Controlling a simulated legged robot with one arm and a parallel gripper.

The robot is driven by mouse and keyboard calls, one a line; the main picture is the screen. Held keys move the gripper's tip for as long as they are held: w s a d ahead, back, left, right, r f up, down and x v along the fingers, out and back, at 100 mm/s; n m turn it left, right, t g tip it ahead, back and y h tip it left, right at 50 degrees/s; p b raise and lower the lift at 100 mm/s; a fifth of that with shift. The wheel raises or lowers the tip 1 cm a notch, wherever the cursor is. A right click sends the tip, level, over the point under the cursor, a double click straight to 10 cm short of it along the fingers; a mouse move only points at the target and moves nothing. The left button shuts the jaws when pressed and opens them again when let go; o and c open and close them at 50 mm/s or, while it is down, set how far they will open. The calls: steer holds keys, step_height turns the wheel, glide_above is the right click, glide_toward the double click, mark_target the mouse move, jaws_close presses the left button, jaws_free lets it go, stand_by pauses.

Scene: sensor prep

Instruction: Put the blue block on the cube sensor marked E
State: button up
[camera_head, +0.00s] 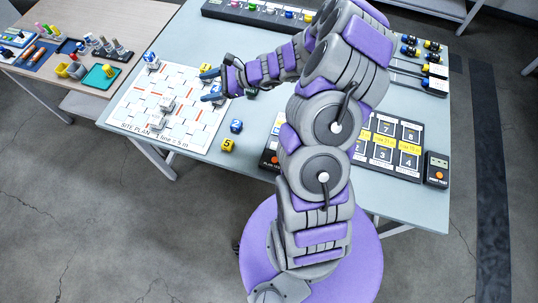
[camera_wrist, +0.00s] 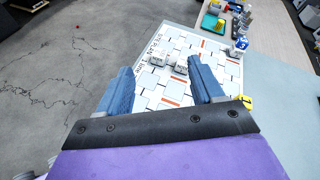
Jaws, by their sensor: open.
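My gripper (camera_head: 205,87) is open and empty above the right side of the site plan (camera_head: 184,131). Its two blue fingers spread apart in the wrist view (camera_wrist: 160,66). A blue block marked 2 (camera_head: 236,126) sits on the table right of the plan, apart from my gripper. Another blue-and-white cube (camera_head: 151,61) stands at the plan's far-left corner; a similar one shows in the wrist view (camera_wrist: 241,43). Two grey cubes stand on the plan, one farther back (camera_head: 167,104) and one nearer (camera_head: 155,121). I cannot read an E on any cube.
A yellow block marked 5 (camera_head: 227,145) sits near the plan's right edge. Another yellow block (camera_head: 206,67) is just behind my gripper. A black numbered panel (camera_head: 397,145) lies at the right. A wooden side table (camera_head: 108,22) holds tools at the left.

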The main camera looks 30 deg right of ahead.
steer(key=s+a+r+n+g+h, duration=0.1)
steer(key=s+a+r+n+g, duration=0.3)
steer(key=s+a+r+n, duration=0.3)
steer(key=s+a+r+n+g, duration=0.4)
steer(key=s+a+n, duration=0.25)
steer(key=s, duration=0.35)
steer(key=s+d+r+n+h, duration=0.1)
steer(key=s+d+n+h, duration=0.3)
steer(key=s, duration=0.6)
steer(key=s+d+r+n+g+h, duration=0.1)
steer(key=s+d+n+h, duration=0.3)
steer(key=s, duration=0.7)
steer(key=d+r+h, duration=0.1)
steer(key=d+h, duration=0.1)
steer(key=shift+s+d+r+g+h, duration=0.15)
steer(key=shift+d+g+h, duration=0.05)
steer(key=shift+g+h, duration=0.1)
